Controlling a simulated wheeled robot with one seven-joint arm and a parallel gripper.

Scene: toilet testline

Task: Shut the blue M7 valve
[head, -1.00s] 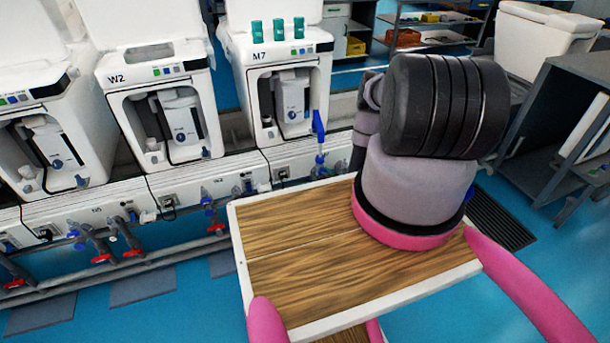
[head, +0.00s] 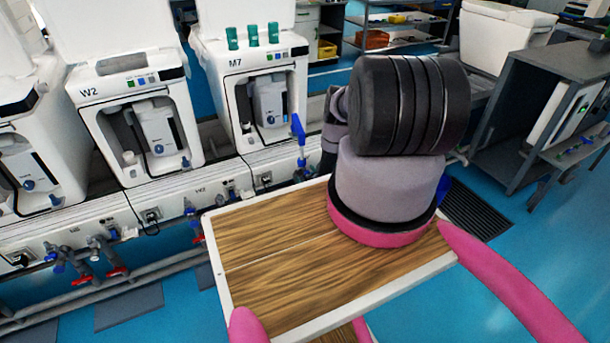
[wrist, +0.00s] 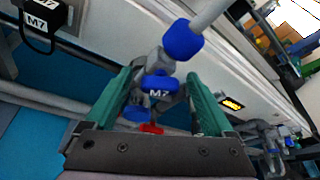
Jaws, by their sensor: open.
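The blue valve handle marked M7 (wrist: 160,84) is in the middle of the wrist view, on grey pipe fittings. My gripper (wrist: 163,76) is open, its two green fingers on either side of the handle. I cannot tell whether either finger touches it. Just above the handle is a larger blue fitting (wrist: 184,40) on a light pipe. A red handle (wrist: 151,129) shows below, between the fingers. In the head view the white M7 machine (head: 262,95) stands left of my arm, with an upright blue part (head: 298,129) at its front. My arm hides the gripper and valve there.
A black box labelled M7 (wrist: 38,42) is on the wall at the wrist view's upper left. Pipes with red and blue valves (head: 85,268) run along the left. The W2 machine (head: 140,120) stands beside M7. A grey bench (head: 545,125) is at right.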

